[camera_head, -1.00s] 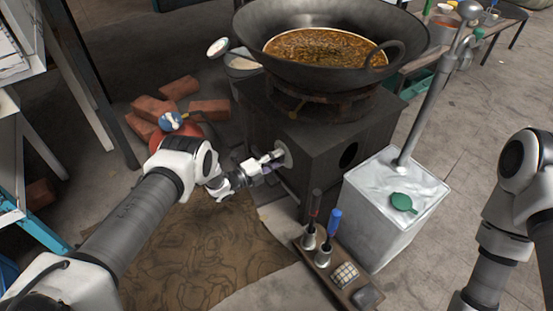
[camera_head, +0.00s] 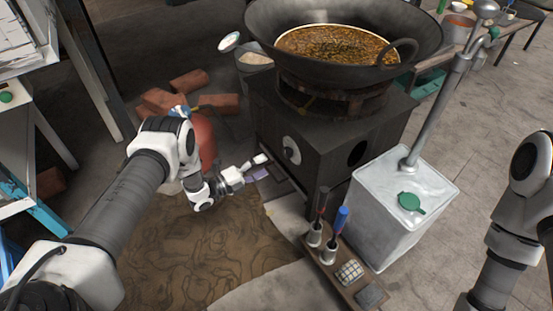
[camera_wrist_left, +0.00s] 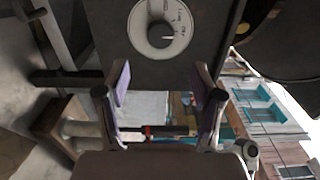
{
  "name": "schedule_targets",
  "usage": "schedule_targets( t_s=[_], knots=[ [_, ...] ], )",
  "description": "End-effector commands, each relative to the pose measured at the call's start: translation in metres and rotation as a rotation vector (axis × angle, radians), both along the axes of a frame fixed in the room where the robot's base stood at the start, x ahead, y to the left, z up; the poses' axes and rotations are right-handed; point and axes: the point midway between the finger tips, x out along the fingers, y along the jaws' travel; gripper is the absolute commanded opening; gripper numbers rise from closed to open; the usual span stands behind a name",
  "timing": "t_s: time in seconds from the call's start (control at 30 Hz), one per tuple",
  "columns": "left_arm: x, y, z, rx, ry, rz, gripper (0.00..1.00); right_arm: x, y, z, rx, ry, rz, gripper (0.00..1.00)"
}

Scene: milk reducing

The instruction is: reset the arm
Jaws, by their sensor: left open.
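My left gripper (camera_head: 262,167) is open and empty, in front of the dark stove box (camera_head: 345,145). It is apart from the round white dial (camera_head: 291,150) on the stove's front face, a little left of and below it in the head view. In the left wrist view, the dial (camera_wrist_left: 160,28) shows with its markings beyond the two purple-padded fingers (camera_wrist_left: 164,92), with nothing held between them. My right arm shows at the right edge of the head view, but its gripper is out of the picture.
A large wok (camera_head: 340,45) of brown food sits on the stove. A metal canister (camera_head: 400,205) with a green cap stands to its right. A tool tray (camera_head: 345,275) lies in front. Bricks (camera_head: 190,80) and a red cylinder (camera_head: 203,140) are behind my left arm. The patterned mat (camera_head: 195,245) is clear.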

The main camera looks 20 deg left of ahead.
Motion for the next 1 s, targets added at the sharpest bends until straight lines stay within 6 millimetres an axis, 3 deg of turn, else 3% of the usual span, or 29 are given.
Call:
schedule_targets(
  t_s=[0.2,0.67,0.77,0.87,0.9,1.0],
  knots=[
    [-0.018,0.014,0.0,0.0,-0.001,0.0,0.67,0.0,0.0,0.0,0.0,0.0,0.0,0.55],
    [-0.018,0.014,0.001,0.0,-0.001,-0.001,0.67,0.0,0.0,0.0,0.0,0.0,0.0,0.55],
    [-0.012,0.012,0.011,-0.001,-0.019,-0.004,0.67,0.0,0.0,0.001,0.0,0.0,0.0,0.55],
    [0.002,-0.005,0.035,-0.006,-0.052,-0.03,0.67,0.0,0.0,0.002,0.0,0.0,0.0,0.55],
    [0.003,-0.021,0.046,-0.02,-0.045,-0.046,0.67,0.0,0.0,0.003,0.0,0.0,0.0,0.55],
    [-0.011,-0.053,0.051,-0.063,0.103,0.009,0.67,0.0,0.0,0.004,0.0,0.0,0.0,0.55]
  ],
)
